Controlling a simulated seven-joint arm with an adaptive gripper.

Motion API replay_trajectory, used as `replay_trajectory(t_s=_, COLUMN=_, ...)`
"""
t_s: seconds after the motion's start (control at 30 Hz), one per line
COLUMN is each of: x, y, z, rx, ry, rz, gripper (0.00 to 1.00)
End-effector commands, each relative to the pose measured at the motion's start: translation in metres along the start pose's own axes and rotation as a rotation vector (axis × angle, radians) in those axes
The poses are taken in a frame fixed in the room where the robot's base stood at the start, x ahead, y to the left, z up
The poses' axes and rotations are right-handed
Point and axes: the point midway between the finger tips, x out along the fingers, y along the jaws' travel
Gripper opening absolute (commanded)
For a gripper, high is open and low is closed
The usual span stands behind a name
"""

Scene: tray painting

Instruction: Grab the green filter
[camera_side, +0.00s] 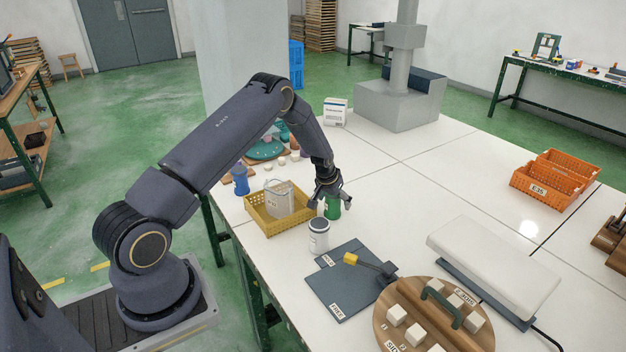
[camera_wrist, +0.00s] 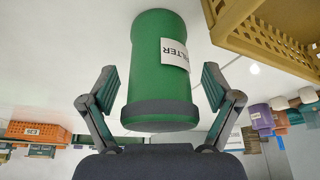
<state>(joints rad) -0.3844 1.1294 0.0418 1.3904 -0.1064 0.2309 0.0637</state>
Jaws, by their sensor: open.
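The green filter (camera_side: 332,208) stands upright on the white table, just right of the yellow crate. In the wrist view the green filter (camera_wrist: 160,62) is a green cylinder with a dark band at one end and a white "FILTER" label. My gripper (camera_side: 329,201) is at the filter in the side view and partly hides it. In the wrist view my gripper (camera_wrist: 160,88) is open, with one finger on each side of the filter. A gap shows between each finger and the filter.
The yellow crate (camera_side: 273,230) holds a light grey can (camera_side: 279,199). A white can with a dark lid (camera_side: 318,236) stands close in front of the filter. A dark board (camera_side: 345,292) and a round wooden tray (camera_side: 390,312) lie nearer the camera.

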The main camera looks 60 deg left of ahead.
Motion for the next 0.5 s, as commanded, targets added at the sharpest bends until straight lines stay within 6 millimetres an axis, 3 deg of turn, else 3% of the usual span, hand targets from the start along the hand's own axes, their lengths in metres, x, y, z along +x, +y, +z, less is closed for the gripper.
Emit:
replay_trajectory(t_s=0.13, x=-0.0005, y=-0.0001, z=-0.0002, rx=0.0, ry=0.0, rz=0.0, gripper=0.86)
replay_trajectory(t_s=0.5, x=-0.0008, y=0.0, z=-0.0001, rx=0.0, ry=0.0, rz=0.0, gripper=0.48)
